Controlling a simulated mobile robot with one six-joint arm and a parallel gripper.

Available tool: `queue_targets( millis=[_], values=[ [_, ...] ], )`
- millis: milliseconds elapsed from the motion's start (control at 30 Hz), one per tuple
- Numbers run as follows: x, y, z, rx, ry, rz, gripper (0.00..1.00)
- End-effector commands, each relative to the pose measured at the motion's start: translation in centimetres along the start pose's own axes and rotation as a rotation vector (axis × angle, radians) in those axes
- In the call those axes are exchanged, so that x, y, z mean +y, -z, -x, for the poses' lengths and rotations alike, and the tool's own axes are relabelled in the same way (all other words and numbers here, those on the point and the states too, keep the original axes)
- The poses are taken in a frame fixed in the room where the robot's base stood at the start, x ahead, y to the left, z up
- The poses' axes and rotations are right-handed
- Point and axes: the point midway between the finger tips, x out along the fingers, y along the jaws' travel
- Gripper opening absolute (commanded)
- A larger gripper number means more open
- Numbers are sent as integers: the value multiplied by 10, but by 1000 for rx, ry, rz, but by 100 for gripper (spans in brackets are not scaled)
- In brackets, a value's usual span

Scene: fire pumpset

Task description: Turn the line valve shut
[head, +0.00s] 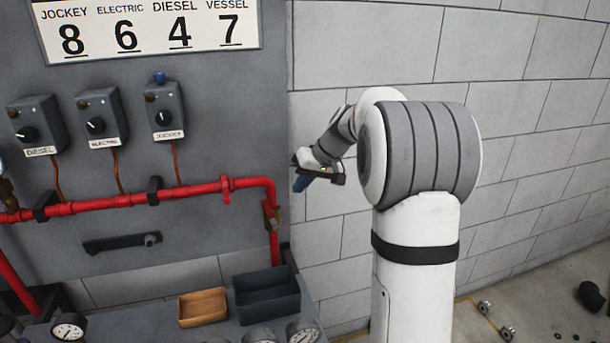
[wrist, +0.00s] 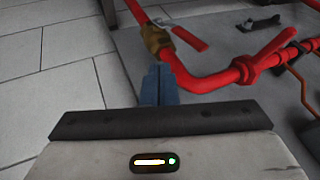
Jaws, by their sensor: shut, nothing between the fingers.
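The line valve has a brass body (wrist: 157,40) on the red pipe, close to the pipe's bend in the wrist view. Its flat red lever (wrist: 190,38) lies beside the body, angled away from the pipe there. In the head view the valve (head: 270,214) is small, on the pipe's vertical run at the panel's right edge; the lever's angle is hard to tell. My gripper (head: 301,184) is right of and above the valve in the head view. Its blue fingers (wrist: 160,86) are shut and empty, apart from the lever; they overlap the pipe's edge in the wrist view.
The red pipe (head: 110,202) runs across the grey panel. Three knob boxes (head: 164,111) sit above it and a dark bar handle (head: 120,243) below. A dark bin (head: 267,297) and a tan tray (head: 203,308) stand below the valve. A block wall is at right.

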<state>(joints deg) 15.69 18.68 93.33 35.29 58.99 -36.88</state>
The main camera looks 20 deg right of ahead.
Motion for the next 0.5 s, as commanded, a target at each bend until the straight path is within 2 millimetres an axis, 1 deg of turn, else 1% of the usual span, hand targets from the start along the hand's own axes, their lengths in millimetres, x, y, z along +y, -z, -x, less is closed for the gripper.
queue_targets(
  millis=[33, 200, 300, 500],
  values=[
    [-1, 0, -11, -5, 2, 0, 0],
    [-1, 0, -46, -4, 0, -1, 0],
    [-16, -2, -53, -2, 0, 2, 0],
    [-29, -4, -65, -1, -1, -1, 0]
  ],
)
